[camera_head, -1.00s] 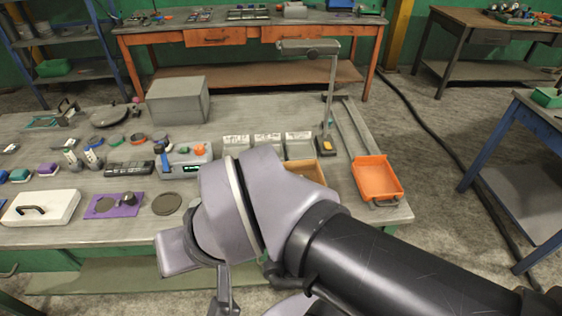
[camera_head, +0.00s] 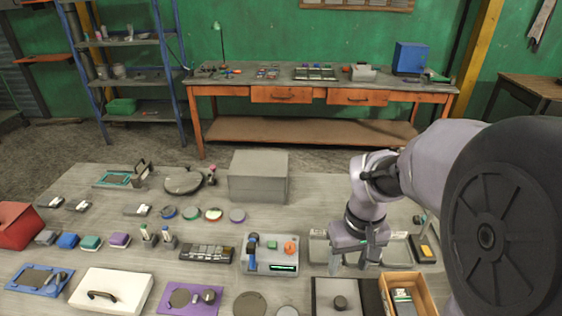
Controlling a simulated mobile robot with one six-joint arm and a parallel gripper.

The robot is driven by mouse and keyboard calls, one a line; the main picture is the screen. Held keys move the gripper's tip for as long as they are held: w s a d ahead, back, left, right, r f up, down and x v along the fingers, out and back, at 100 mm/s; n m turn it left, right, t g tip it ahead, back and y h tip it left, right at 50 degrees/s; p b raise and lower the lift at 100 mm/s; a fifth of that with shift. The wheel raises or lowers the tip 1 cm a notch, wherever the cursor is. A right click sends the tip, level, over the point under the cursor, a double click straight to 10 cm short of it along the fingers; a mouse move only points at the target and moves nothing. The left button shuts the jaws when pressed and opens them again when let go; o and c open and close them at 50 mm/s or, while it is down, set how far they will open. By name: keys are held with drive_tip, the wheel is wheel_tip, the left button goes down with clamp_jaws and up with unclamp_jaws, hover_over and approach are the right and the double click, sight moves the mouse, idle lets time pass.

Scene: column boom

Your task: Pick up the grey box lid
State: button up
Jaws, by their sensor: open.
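A grey box (camera_head: 258,176) stands at the back middle of the table, with a flat top and a line below its upper edge. A flat grey square piece with a dark round knob (camera_head: 340,302) lies at the front edge of the view, partly cut off. I cannot tell for sure which one is the grey box lid. My gripper (camera_head: 354,260) points down, open and empty. It is over the right part of the table, in front of small grey trays, behind the knobbed piece and apart from the grey box.
A white panel with a black handle (camera_head: 110,292) and a purple mat (camera_head: 188,299) lie at the front left. An orange-brown open box (camera_head: 408,294) stands at the front right. A lidded pan (camera_head: 183,181) is at the back.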

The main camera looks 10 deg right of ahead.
drive_tip(key=d+f, duration=0.1)
drive_tip(key=d, duration=0.1)
drive_tip(key=b, duration=0.5)
hover_over(341, 302)
wheel_tip(341, 302, down, 12)
drive_tip(key=shift+s+f, duration=0.15)
drive_tip(key=shift+f, duration=0.1)
drive_tip(key=f+b, duration=0.2)
drive_tip(key=f, duration=0.1)
drive_tip(key=f+b, duration=0.1)
drive_tip(key=f, duration=0.1)
drive_tip(key=shift+w+f, duration=0.15)
drive_tip(key=shift+w, duration=0.1)
drive_tip(key=shift+s, duration=0.1)
drive_tip(key=shift+c, duration=1.1)
clamp_jaws()
